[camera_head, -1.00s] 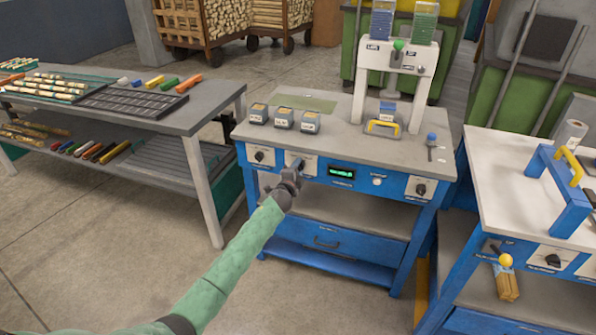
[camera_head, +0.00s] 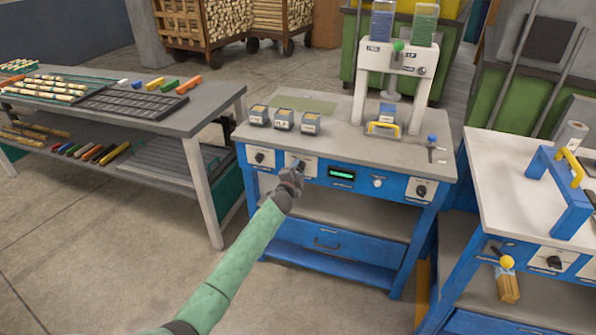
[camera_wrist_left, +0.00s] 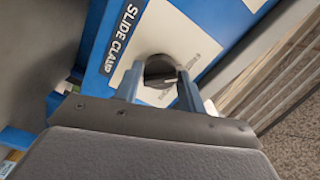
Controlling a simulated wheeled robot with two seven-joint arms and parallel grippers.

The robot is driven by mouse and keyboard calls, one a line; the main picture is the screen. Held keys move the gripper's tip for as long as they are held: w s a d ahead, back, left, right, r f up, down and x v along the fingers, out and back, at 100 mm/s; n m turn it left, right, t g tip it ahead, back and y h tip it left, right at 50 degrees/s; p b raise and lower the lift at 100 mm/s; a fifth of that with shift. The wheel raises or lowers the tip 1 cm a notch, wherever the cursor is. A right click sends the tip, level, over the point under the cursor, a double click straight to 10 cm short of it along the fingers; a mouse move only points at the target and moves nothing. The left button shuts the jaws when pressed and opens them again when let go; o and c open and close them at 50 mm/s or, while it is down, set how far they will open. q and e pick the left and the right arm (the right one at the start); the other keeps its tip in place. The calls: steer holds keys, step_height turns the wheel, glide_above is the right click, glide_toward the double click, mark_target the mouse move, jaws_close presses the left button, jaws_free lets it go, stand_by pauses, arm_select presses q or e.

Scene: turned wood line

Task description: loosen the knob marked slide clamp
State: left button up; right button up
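The slide clamp knob (camera_wrist_left: 159,70) is a dark round knob with a small pale mark, on a white plate beside the label "SLIDE CLAMP" in the left wrist view. The two fingers of my left gripper (camera_wrist_left: 160,88) stand apart, one on each side of it. I cannot tell whether they press on it. In the head view my left gripper (camera_head: 297,167) is at the front panel of the blue workbench (camera_head: 380,187), and it hides most of the knob. My right gripper is not in view.
Other knobs sit on the same panel, at its left (camera_head: 259,157) and right (camera_head: 421,191), with a green-lit display (camera_head: 342,173) between. A blue drawer (camera_head: 325,243) is below. A grey table (camera_head: 205,115) stands at left, and another bench (camera_head: 500,190) at right.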

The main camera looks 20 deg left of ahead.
arm_select(q)
steer(key=o, duration=0.3)
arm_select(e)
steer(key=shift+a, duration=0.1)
arm_select(q)
steer(key=shift+s, duration=0.15)
steer(key=s+b, duration=0.1)
steer(key=s, duration=0.6)
steer(key=shift+s+a, duration=0.15)
steer(key=shift+s, duration=0.15)
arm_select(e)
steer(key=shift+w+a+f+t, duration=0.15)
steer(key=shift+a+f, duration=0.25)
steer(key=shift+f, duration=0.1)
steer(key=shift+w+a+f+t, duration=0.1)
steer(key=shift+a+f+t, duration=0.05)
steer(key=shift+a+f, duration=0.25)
arm_select(q)
steer(key=shift+f, duration=0.1)
